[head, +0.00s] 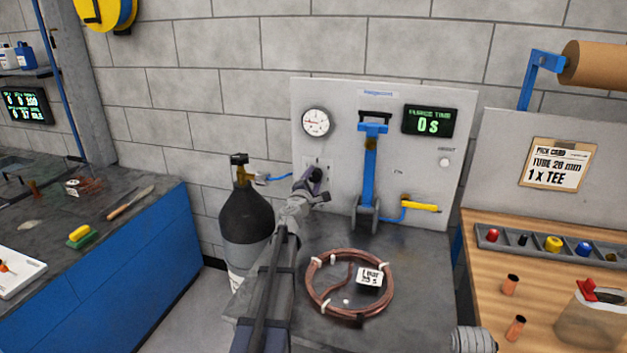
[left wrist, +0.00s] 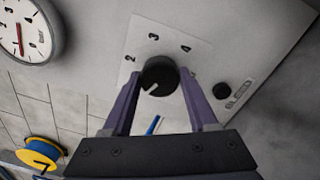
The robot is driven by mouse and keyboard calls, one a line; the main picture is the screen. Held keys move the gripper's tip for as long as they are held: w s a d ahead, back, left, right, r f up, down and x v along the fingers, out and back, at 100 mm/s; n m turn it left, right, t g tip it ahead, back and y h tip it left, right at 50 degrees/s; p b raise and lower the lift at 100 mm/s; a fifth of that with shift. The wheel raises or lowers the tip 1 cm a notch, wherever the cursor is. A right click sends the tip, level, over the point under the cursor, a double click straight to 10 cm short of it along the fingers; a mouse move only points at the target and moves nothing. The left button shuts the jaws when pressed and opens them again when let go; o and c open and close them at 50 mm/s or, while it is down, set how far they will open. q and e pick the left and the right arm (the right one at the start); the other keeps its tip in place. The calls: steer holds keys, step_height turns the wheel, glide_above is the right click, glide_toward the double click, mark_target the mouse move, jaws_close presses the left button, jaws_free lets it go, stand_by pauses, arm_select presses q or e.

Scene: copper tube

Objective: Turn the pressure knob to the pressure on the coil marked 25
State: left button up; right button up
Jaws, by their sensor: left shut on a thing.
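The black pressure knob (left wrist: 160,73) is on the pale wall panel (head: 344,120). In the left wrist view it sits between the fingers of my left gripper (left wrist: 160,88), which is shut on it. Its pale pointer mark faces lower left; the digits 2, 3 and 4 show around its upper side. In the head view my left gripper (head: 314,182) partly hides the knob. The copper coil (head: 325,302) lies on the grey bench with a white tag (head: 370,277), whose lower line seems to read 25 s. The round gauge (head: 316,122) has a red needle.
A dark gas cylinder (head: 246,218) stands left of the bench. A blue lever (head: 371,165), a yellow handle (head: 420,207) and a display reading 0 s (head: 428,121) are right of the knob. A wooden bench (head: 480,275) with fittings is at the right.

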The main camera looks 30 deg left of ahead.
arm_select(q)
steer(key=shift+m, duration=0.4)
steer(key=o, duration=1.4)
steer(key=v, duration=0.7)
steer(key=shift+s+d, duration=0.1)
steer(key=shift+s, duration=0.25)
